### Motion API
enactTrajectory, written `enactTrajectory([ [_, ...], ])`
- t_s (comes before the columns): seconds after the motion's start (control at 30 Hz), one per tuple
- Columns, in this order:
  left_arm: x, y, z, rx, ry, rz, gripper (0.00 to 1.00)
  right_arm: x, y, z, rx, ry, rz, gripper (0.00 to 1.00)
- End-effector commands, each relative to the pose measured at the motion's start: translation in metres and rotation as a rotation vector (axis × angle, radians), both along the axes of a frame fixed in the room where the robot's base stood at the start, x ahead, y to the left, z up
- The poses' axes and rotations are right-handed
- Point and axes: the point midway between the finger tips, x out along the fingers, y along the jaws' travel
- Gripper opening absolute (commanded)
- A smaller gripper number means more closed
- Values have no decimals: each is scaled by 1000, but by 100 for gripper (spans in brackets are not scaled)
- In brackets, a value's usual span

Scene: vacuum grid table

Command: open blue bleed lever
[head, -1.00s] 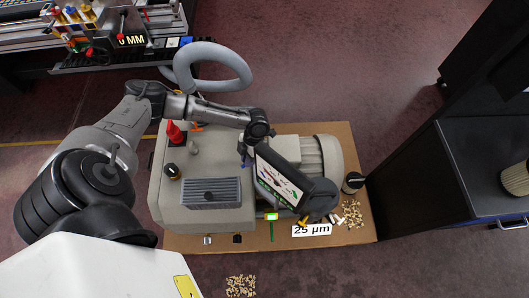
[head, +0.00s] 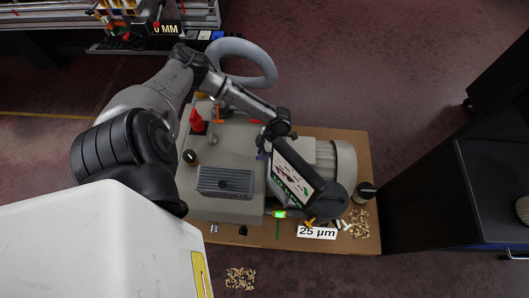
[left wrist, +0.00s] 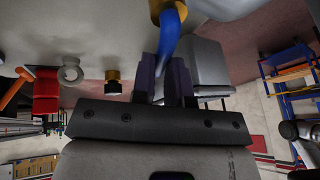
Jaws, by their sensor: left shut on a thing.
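The blue bleed lever (left wrist: 170,30) shows in the left wrist view, rising from a brass fitting (left wrist: 168,8) at the top edge. My left gripper (left wrist: 166,62) has two dark purple fingers, one on each side of the lever, and is shut on it. In the head view a small blue patch (head: 261,155) shows beside the pump housing, left of the display panel. My left gripper is mostly hidden there under my arm and the panel. How far the lever is turned cannot be told. My right gripper is not in view.
The grey pump (head: 240,135) lies on a brown board (head: 365,238). A "25 µm" label (head: 317,232) and loose pellets (head: 360,222) lie right. A dark cabinet (head: 440,200) stands further right.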

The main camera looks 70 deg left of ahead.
Motion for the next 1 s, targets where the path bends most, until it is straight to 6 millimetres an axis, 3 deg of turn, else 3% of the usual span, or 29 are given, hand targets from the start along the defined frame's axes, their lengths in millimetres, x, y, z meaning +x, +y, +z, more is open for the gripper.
enactTrajectory([
  [0.03,1,0,0,0,-3,1,0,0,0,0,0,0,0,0],
  [0.07,1,0,0,0,-3,1,17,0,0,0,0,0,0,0],
  [0.3,1,0,0,0,-2,0,40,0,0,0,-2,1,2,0],
  [0.67,4,1,8,0,-3,1,40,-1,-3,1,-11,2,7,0],
  [1.0,28,11,64,1,-5,1,40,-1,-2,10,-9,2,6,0],
])
